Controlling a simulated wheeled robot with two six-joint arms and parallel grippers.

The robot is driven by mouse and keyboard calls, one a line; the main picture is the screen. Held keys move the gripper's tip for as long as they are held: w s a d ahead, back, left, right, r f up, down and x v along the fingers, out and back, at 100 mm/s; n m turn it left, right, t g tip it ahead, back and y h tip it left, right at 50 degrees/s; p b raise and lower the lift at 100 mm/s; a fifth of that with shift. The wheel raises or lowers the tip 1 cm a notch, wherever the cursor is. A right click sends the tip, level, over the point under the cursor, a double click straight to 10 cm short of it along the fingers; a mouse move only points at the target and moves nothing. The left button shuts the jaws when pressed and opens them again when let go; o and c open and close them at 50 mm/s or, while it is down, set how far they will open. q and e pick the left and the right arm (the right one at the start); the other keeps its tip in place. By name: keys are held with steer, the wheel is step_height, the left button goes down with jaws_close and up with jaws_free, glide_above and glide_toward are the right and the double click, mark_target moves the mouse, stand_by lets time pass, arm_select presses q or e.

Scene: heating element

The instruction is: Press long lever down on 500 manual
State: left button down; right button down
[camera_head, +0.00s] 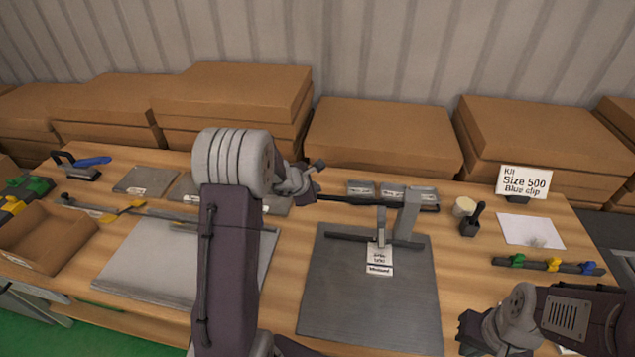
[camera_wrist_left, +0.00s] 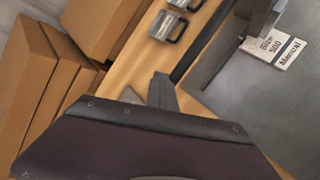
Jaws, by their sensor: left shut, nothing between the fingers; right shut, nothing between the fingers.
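The 500 manual is a dark grey plate (camera_head: 370,300) with a grey upright post (camera_head: 408,216) and a white label (camera_head: 380,257); the label also shows in the left wrist view (camera_wrist_left: 275,47). Its long dark lever (camera_head: 355,200) runs left from the post, roughly level, and shows as a dark bar in the left wrist view (camera_wrist_left: 203,45). My left gripper (camera_head: 311,188) is shut and empty at the lever's left end; I cannot tell whether they touch. Its fingers show in the left wrist view (camera_wrist_left: 161,88). My right gripper (camera_head: 466,328) is shut and empty at the lower right.
Metal blocks with handles (camera_head: 393,191) lie behind the lever. A black holder (camera_head: 472,222), a sign (camera_head: 524,181), a white sheet (camera_head: 531,231) and a rail with coloured clips (camera_head: 548,265) are at right. A cardboard tray (camera_head: 45,240) is at left. Stacked boxes (camera_head: 380,135) line the back.

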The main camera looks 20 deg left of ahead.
arm_select(q)
steer(key=shift+w+d+r+p, duration=0.1)
steer(key=shift+r+p, duration=1)
steer(key=shift+r, duration=0.35)
steer(key=shift+w+d+r+p, duration=0.1)
steer(key=shift+r+p, duration=0.95)
steer(key=shift+r, duration=0.4)
steer(key=r+p, duration=0.4)
steer(key=r, duration=0.1)
steer(key=shift+d, duration=0.25)
